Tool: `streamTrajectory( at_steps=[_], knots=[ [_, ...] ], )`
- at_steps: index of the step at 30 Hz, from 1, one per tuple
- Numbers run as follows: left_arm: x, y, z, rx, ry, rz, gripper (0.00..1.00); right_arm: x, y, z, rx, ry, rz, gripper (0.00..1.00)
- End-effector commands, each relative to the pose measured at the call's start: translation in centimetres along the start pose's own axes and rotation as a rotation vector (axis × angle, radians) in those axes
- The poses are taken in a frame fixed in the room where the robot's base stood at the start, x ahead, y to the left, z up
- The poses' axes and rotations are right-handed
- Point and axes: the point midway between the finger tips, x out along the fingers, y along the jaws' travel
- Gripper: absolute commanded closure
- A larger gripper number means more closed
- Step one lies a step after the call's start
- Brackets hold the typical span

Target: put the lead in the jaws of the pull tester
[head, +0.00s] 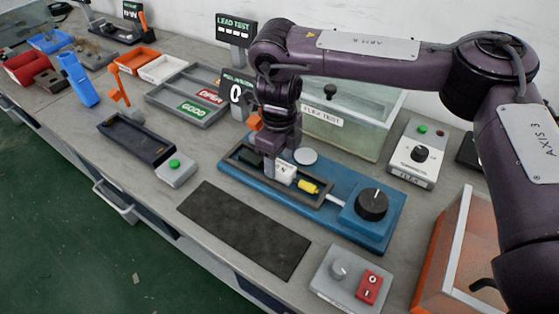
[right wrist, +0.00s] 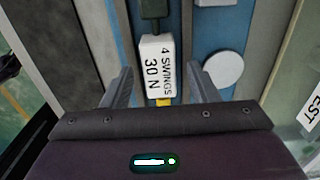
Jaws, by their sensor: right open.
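The pull tester appears to be the blue bench unit (head: 345,226) with a black dial and a long dark-edged recess. In the recess lie a white block (head: 284,174) and a yellow piece (head: 308,186), with a pale rod running towards the dial. In the right wrist view the white block (right wrist: 157,66) reads "4 SWINGS 30 N", with a dark green piece beyond it. I cannot tell which parts are the lead or the jaws. My right gripper (head: 272,165) is open, its fingers (right wrist: 161,84) apart on either side of the block's near end. My left gripper is out of view.
A dark mat (head: 243,231) lies in front of the blue unit. A grey switch box (head: 349,282) stands front right, and an orange-edged bin (head: 447,252) at the right. A clear "FLEX TEST" tank (head: 350,118) is behind. A GOOD tray (head: 164,100) is to the left.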

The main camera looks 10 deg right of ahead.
Motion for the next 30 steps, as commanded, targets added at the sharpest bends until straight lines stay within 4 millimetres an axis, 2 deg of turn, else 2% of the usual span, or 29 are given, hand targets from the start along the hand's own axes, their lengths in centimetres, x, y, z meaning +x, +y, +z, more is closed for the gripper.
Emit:
streamTrajectory(
  at_steps=[1, 9, 15, 20, 30],
  knots=[
    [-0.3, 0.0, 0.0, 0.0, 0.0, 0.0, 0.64, -1.3, -0.1, 0.1, -0.001, -0.003, -0.005, 0.46],
    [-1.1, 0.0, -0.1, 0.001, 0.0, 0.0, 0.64, -7.1, 0.0, 0.1, -0.001, -0.002, -0.005, 0.46],
    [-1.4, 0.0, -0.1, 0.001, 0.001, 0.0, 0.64, -9.9, 0.0, 0.0, 0.0, -0.001, -0.003, 0.46],
    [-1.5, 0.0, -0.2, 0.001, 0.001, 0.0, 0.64, -10.6, 0.0, 0.0, 0.0, 0.0, -0.001, 0.46],
    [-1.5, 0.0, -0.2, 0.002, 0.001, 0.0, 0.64, -10.6, 0.0, 0.0, 0.0, 0.0, 0.0, 0.46]
  ],
)
